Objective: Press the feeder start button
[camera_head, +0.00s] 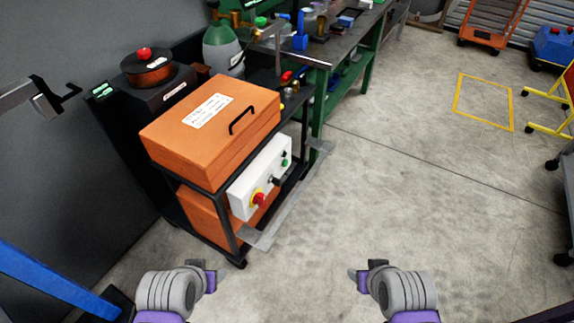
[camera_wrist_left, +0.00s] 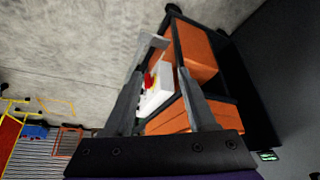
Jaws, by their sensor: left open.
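A white control box (camera_head: 259,178) is on the front of the orange cart unit. It carries a red mushroom knob on yellow (camera_head: 259,199), a black switch (camera_head: 276,181) and a small green button (camera_head: 285,163) at its far end. No label naming the feeder start is readable. In the left wrist view the box (camera_wrist_left: 158,98) and red knob (camera_wrist_left: 150,80) show between the fingers; the green button is not clear. My left gripper (camera_head: 206,276) is open and empty, in front of the cart and apart from it. My right gripper (camera_head: 364,275) is to the right; its jaws are unclear.
An orange lidded case (camera_head: 211,130) tops the black cart. A grey bracket (camera_head: 288,206) runs along the cart's front. A black unit with a red knob (camera_head: 144,54) stands behind, left. A green-legged workbench (camera_head: 322,97) is beyond.

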